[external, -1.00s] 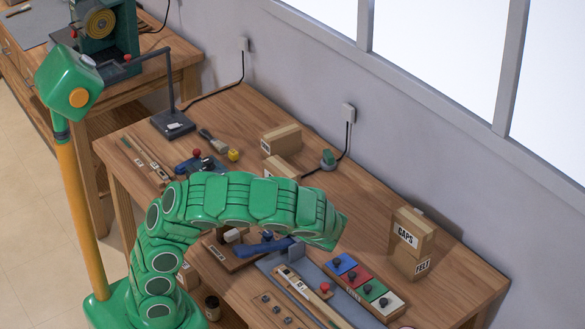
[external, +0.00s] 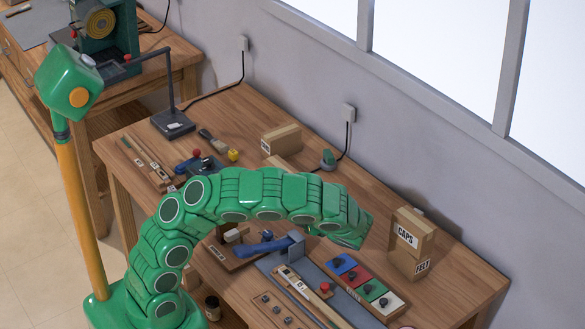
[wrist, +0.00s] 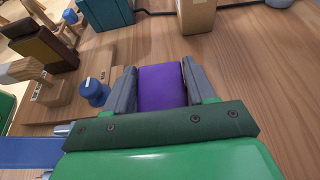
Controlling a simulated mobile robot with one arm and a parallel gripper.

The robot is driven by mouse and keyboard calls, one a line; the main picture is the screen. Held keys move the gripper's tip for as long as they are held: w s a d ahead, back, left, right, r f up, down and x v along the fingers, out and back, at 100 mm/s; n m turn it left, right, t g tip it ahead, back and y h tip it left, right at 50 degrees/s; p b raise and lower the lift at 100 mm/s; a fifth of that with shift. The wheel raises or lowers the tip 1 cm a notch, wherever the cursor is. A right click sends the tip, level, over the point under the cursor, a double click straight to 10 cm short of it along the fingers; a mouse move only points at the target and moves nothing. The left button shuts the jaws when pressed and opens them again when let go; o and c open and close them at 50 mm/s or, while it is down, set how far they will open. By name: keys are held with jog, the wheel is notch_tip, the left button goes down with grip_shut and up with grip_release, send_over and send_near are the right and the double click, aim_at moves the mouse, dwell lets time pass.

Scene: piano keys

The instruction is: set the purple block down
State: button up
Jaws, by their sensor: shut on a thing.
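The purple block (wrist: 162,88) is in the wrist view, held between the two grey fingers of my gripper (wrist: 161,73). The fingers press on its left and right sides. Bare wooden bench top (wrist: 240,75) shows beyond and around it. I cannot tell whether the block touches the bench. In the external view my arm's green end (external: 350,235) hangs over the middle right of the bench, and it hides the fingers and the block.
A blue knob (wrist: 95,92) on a wooden board is left of the fingers. A tan box (wrist: 197,14) and a teal box (wrist: 105,12) stand beyond. In the external view the CAPS and FELT boxes (external: 410,245) stand right, and coloured tiles (external: 358,275) lie in front.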

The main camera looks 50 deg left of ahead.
jog(key=shift+w+a+f, duration=0.1)
jog(key=shift+w+f, duration=0.6)
jog(key=shift+f, duration=1.7)
jog(key=shift+f, duration=0.15)
jog(key=o, duration=1)
jog(key=shift+o, duration=0.2)
